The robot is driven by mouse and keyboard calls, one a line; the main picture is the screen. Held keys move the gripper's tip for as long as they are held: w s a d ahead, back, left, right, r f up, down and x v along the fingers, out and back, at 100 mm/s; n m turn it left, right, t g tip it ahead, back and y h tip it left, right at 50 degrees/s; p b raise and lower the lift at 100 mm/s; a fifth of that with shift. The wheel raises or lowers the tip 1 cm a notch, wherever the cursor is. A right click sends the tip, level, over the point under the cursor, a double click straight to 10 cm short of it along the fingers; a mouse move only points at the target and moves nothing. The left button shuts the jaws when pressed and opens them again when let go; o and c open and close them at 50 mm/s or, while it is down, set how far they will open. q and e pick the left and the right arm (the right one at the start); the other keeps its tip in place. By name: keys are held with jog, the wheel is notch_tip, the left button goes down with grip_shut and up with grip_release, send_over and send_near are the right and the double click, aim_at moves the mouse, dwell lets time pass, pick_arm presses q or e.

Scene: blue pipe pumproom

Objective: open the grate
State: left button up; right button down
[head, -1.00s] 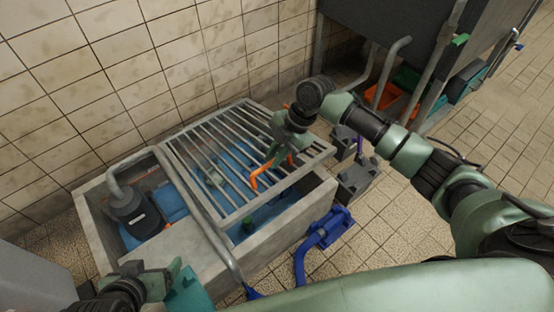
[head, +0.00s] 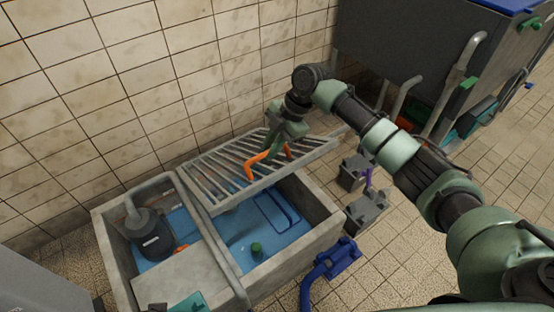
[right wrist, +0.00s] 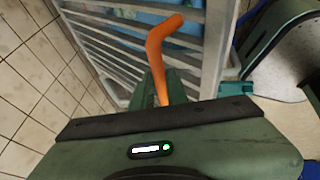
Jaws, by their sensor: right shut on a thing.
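The grey barred grate (head: 225,172) is raised off the near part of the concrete basin (head: 318,232), its near edge lifted and its far side by the tiled wall. An orange handle (head: 251,170) stands on the grate. My right gripper (head: 273,152) is shut on this handle. In the right wrist view, the orange handle (right wrist: 165,45) sticks out beyond the jaws, with the grate bars (right wrist: 115,50) behind it.
The uncovered basin shows a blue bottom (head: 270,222) with a small green item (head: 256,248). A dark pump (head: 150,236) stands in the left compartment. A grey pipe (head: 212,245) crosses the basin. A blue pipe fitting (head: 330,262) and grey blocks (head: 366,212) stand at the right.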

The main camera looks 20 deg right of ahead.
pick_arm(q)
jog(key=shift+f, duration=0.6)
pick_arm(e)
jog(key=w+a+r, duration=0.3)
jog(key=w+r, duration=0.4)
jog(key=w, duration=0.2)
jog(key=shift+a+r, duration=0.25)
jog(key=shift+r, duration=0.15)
pick_arm(q)
jog(key=shift+r, duration=0.15)
